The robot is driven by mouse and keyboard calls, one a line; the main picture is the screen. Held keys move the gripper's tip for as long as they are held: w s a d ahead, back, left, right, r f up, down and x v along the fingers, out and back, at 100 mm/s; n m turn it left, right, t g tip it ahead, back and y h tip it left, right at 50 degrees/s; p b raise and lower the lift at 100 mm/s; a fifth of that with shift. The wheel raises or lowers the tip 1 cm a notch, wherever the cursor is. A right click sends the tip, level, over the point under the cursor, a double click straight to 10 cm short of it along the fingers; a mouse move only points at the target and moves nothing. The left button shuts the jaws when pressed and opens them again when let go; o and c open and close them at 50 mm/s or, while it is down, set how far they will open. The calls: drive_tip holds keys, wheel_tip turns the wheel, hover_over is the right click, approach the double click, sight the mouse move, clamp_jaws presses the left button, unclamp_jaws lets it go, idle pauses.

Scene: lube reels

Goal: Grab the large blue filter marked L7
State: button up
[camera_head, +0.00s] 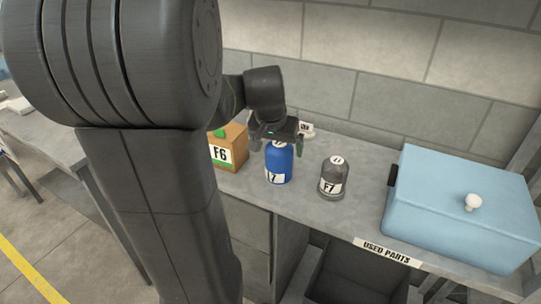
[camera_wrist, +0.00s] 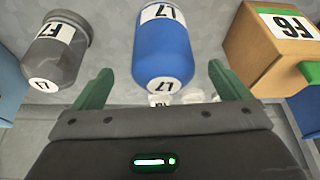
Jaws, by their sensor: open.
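The large blue filter (camera_head: 279,163) stands upright on the grey bench, with a white L7 label on its side and another on its top. In the wrist view the blue filter (camera_wrist: 163,48) shows between the two green fingers, its labels upside down. My gripper (camera_head: 277,143) is above and just behind the filter in the head view, fingers spread around its top. In the wrist view my gripper (camera_wrist: 157,80) is open and empty, with space between the fingers and the filter. Whether a finger touches it cannot be told.
A grey filter marked F7 (camera_head: 333,179) stands to the right. A brown box marked F6 (camera_head: 228,149) stands close on the left. A light blue lidded box (camera_head: 455,222) fills the bench's right end. A USED PARTS label (camera_head: 387,252) is on the front edge. A block wall is behind.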

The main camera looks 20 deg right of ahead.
drive_tip(key=shift+w+x, duration=0.1)
drive_tip(key=shift+x, duration=1.45)
drive_tip(key=shift+w+x, duration=0.15)
drive_tip(key=shift+x, duration=1.45)
drive_tip(key=shift+r, duration=0.15)
drive_tip(key=shift+c, duration=0.3)
